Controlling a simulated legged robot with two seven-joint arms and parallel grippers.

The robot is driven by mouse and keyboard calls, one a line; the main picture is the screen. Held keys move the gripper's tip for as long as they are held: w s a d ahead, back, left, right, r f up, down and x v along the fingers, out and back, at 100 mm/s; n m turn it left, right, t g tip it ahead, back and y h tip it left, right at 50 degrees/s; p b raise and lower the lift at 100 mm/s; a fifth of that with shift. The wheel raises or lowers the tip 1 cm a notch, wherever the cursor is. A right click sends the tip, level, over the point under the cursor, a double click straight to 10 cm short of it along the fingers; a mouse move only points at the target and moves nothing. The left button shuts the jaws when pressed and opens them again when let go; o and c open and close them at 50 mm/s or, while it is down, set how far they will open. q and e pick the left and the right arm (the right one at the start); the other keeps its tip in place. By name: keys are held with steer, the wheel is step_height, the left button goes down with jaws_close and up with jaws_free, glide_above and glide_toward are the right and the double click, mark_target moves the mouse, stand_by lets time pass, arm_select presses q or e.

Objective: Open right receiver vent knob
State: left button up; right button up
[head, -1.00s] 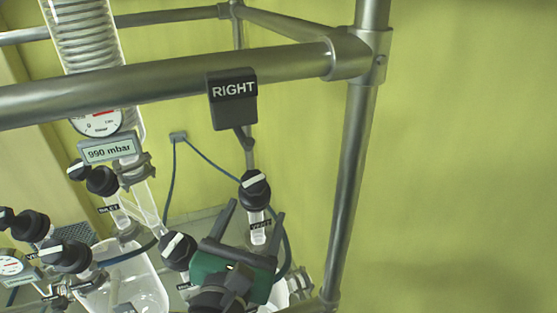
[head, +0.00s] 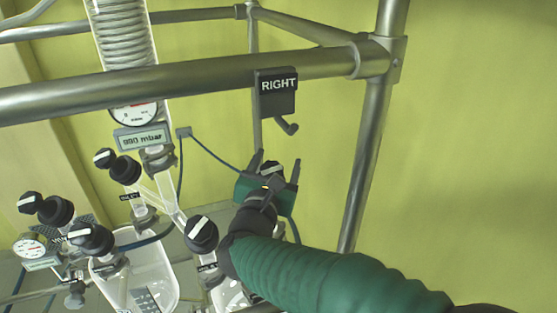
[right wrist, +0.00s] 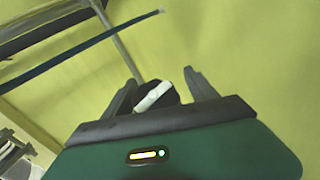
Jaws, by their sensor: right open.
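The vent knob (head: 270,167) is black with a white bar and shows between the fingers of my right gripper (head: 276,158) in the head view. My right gripper is open, with one finger on either side of the knob. In the right wrist view the knob (right wrist: 155,95) sits between the open fingers (right wrist: 160,77), its white bar slanted. I cannot tell whether the fingers touch it. The knob's label and stem are hidden behind my gripper. My left gripper is out of view.
A black RIGHT sign (head: 276,93) with a hook hangs from the metal rail (head: 200,75) above my gripper. A metal post (head: 365,150) stands to the right. Other black knobs (head: 201,234) and glassware (head: 130,270) lie to the left.

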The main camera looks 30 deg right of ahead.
steer(key=shift+a+r, duration=0.15)
steer(key=shift+a, duration=0.5)
steer(key=shift+a+r, duration=0.15)
steer(key=shift+a, duration=0.45)
steer(key=c, duration=0.3)
steer(key=shift+s+a+r, duration=0.1)
steer(key=shift+s, duration=0.1)
steer(key=shift+c, duration=1.3)
steer(key=shift+s+d, duration=0.2)
steer(key=shift+d, duration=0.7)
steer(key=c, duration=0.5)
steer(key=shift+d, duration=0.2)
steer(key=shift+c, duration=1.1)
steer(key=shift+w+a, duration=0.15)
steer(key=shift+a, duration=0.25)
steer(key=shift+c, duration=0.4)
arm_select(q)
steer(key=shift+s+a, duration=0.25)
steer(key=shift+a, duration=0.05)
arm_select(e)
steer(key=shift+d+f, duration=0.15)
steer(key=shift+f, duration=0.05)
steer(key=shift+f, duration=0.2)
